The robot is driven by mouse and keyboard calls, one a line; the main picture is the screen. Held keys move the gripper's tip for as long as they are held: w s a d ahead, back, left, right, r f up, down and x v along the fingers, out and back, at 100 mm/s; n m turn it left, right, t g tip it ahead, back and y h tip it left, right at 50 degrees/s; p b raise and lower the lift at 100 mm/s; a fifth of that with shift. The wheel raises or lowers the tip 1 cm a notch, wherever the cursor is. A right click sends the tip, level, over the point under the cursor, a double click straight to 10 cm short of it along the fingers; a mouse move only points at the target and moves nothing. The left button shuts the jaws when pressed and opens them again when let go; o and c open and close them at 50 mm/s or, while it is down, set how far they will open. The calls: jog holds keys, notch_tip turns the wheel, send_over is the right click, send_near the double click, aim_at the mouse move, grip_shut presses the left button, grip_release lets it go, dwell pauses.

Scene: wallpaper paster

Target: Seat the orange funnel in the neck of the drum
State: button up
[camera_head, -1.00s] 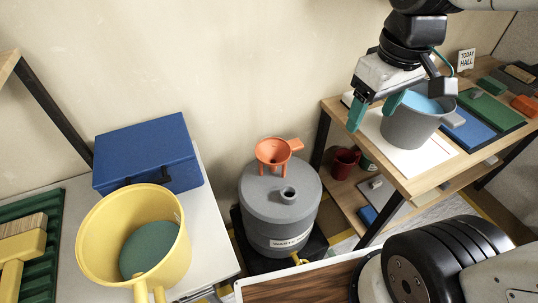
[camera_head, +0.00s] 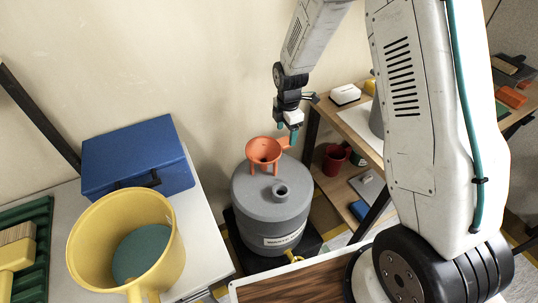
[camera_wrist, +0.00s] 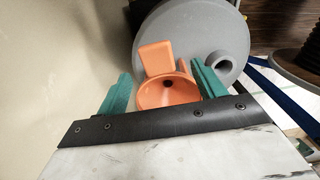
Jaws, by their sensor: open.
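The orange funnel (camera_head: 262,151) stands on its legs on top of the grey drum (camera_head: 262,215), behind the drum's short round neck (camera_head: 280,192). Its flat tab points right in the head view. The neck is open and empty. My gripper (camera_head: 287,132) is open, just above and beside the funnel's tab side. In the wrist view the funnel (camera_wrist: 168,92) and its tab (camera_wrist: 156,58) show between my two green fingers, with no visible grip on it. The neck (camera_wrist: 220,65) lies to the right of the right finger.
A yellow bucket (camera_head: 84,245) and a blue case (camera_head: 138,160) stand on the left table. The shelf unit at right bears a white box (camera_head: 345,94). A red cup (camera_head: 334,160) stands on its lower shelf. The wall is close behind the drum.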

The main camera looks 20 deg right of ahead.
aim_at(269, 157)
jog(key=f, duration=0.8)
jog(key=shift+w+f, duration=0.2)
jog(key=shift+f, duration=0.2)
jog(key=c, duration=1.3)
